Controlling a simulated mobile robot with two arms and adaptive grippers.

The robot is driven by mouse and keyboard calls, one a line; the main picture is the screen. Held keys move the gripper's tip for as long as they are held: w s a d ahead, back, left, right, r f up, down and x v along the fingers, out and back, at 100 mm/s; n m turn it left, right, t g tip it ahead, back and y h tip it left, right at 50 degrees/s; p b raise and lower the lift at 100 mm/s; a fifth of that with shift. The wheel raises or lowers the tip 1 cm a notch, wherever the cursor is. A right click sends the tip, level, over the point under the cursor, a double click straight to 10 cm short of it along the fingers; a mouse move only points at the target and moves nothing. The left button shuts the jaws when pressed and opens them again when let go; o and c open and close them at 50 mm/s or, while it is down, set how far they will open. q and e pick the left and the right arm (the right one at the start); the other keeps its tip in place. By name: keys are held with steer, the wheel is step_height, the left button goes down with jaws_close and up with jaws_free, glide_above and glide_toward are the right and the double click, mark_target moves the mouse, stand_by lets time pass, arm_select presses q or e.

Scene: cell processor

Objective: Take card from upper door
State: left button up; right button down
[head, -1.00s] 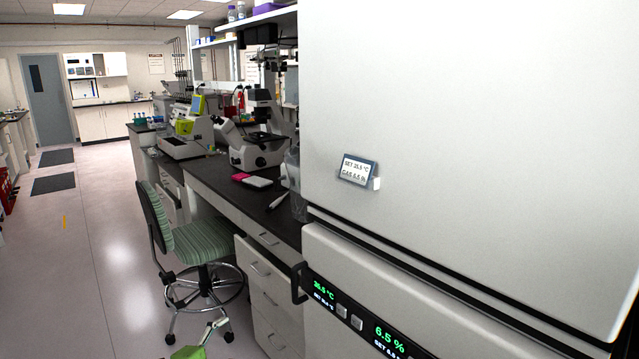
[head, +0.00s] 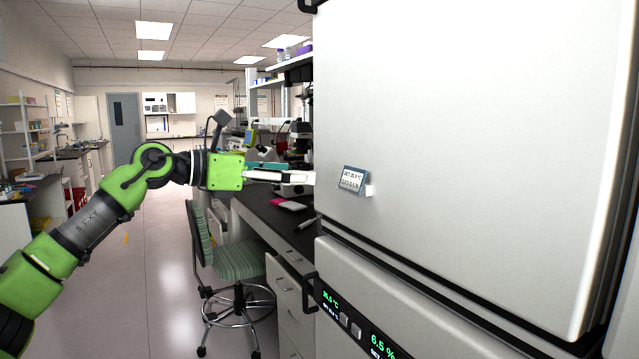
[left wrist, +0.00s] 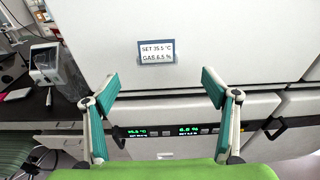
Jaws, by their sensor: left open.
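The card (head: 351,180) is a small blue-edged label with SET and GAS text, sitting in a pale holder on the upper door (head: 450,130) of the white cabinet. In the left wrist view the card (left wrist: 156,51) faces me, ahead of the fingertips and between their lines. My left gripper (head: 312,178) is left of the card in the head view, apart from it. In the left wrist view my left gripper (left wrist: 159,84) is open and empty, with its teal finger pads wide apart. My right gripper is not in view.
The lower door carries a green-lit display (head: 352,325) and a black handle (head: 308,293). A dark bench (head: 265,215) with microscopes stands left of the cabinet. A green striped chair (head: 235,260) stands before it.

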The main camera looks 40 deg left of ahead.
arm_select(q)
steer(key=p, duration=0.4)
glide_toward(352, 176)
steer(key=p+x, duration=0.2)
steer(key=x, duration=0.4)
steer(key=shift+w+d+p, duration=0.1)
steer(key=shift+d+p, duration=0.05)
steer(key=shift+p, duration=0.2)
steer(key=shift+w+d+f, duration=0.25)
steer(key=shift+w+f, duration=0.05)
steer(key=shift+w, duration=0.3)
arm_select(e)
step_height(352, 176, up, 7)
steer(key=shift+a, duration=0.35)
arm_select(q)
steer(key=shift+s, duration=0.1)
steer(key=c, duration=1.8)
steer(key=shift+r, duration=0.1)
steer(key=shift+c, duration=0.2)
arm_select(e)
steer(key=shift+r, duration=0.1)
arm_select(q)
steer(key=shift+r+p, duration=0.1)
steer(key=shift+p, duration=0.25)
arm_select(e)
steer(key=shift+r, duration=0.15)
